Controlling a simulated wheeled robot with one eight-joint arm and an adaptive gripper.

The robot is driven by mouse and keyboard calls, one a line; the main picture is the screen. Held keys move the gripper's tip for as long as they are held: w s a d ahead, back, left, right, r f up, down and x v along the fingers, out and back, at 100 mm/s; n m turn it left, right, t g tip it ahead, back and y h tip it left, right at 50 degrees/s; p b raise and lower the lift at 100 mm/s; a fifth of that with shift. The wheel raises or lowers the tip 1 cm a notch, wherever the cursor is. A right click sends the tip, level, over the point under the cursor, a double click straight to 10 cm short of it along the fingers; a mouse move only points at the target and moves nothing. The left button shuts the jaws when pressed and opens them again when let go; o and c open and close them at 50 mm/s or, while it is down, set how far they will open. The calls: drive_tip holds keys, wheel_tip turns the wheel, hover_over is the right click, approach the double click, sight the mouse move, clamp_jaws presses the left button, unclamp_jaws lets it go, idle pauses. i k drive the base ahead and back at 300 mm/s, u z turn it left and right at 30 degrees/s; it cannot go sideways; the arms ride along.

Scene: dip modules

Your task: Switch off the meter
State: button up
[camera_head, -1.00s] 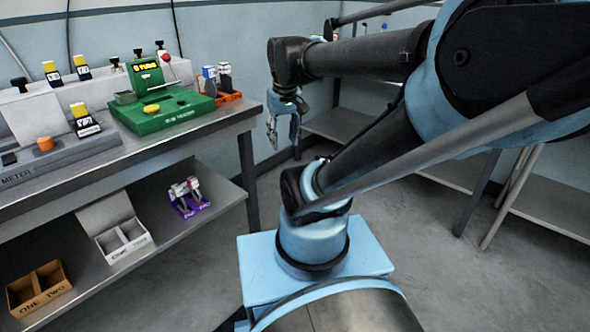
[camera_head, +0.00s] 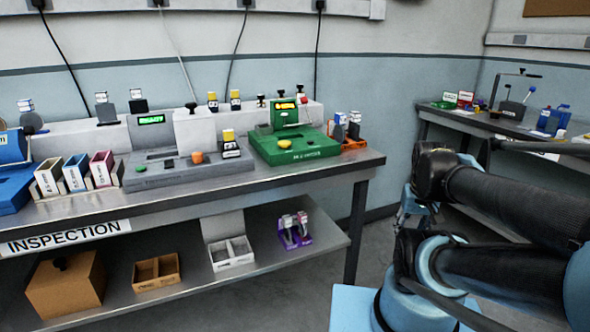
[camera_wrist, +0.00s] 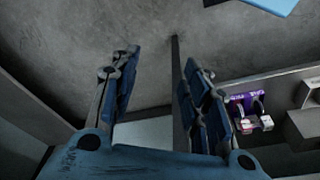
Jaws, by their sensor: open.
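The meter (camera_head: 185,178) is a grey unit on the bench, with an orange knob (camera_head: 197,157) on its base and a lit green display (camera_head: 151,119) that appears to read READY. A black-topped lever (camera_head: 191,106) stands above its pale block. My gripper (camera_wrist: 160,65) is open and empty in the wrist view, pointed at the floor. In the head view it hangs beyond the right end of the bench, apart from the meter, partly hidden by my arm.
A green unit (camera_head: 300,153) stands right of the meter. Coloured bins (camera_head: 75,178) and a blue unit (camera_head: 12,190) stand left. The lower shelf (camera_head: 200,282) holds boxes and a purple holder (camera_head: 295,241). Another bench (camera_head: 480,123) stands at the back right.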

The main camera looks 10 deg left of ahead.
sight(168, 164)
drive_tip(key=u, duration=1.85)
